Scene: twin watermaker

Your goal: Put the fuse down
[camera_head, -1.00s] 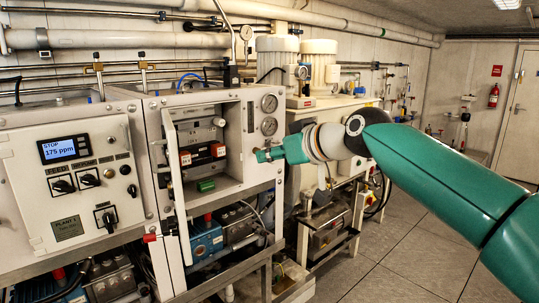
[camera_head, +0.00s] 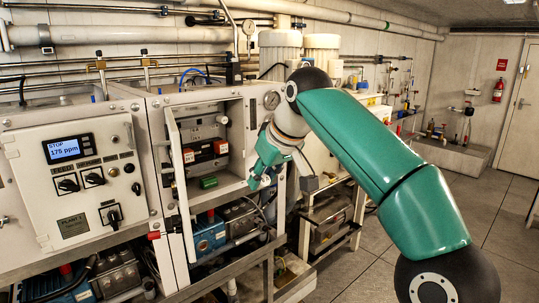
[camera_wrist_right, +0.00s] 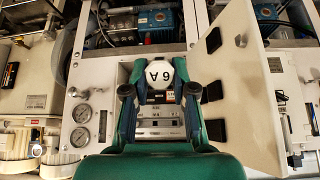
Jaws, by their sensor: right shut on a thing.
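My right gripper (camera_head: 256,182) is at the right side of the open cabinet (camera_head: 237,130), its fingers tilted down and to the left. In the right wrist view the right gripper (camera_wrist_right: 159,76) is shut on a white, round-faced fuse (camera_wrist_right: 159,72) marked "6 A". The fuse is held between the fingertips; the fingers hide its sides. In the head view I cannot make out the fuse. My left gripper is not in view.
The cabinet's white door (camera_head: 178,172) stands open at the left of the opening. Pressure gauges (camera_wrist_right: 80,137) sit beside the opening. A control panel (camera_head: 75,180) is further left.

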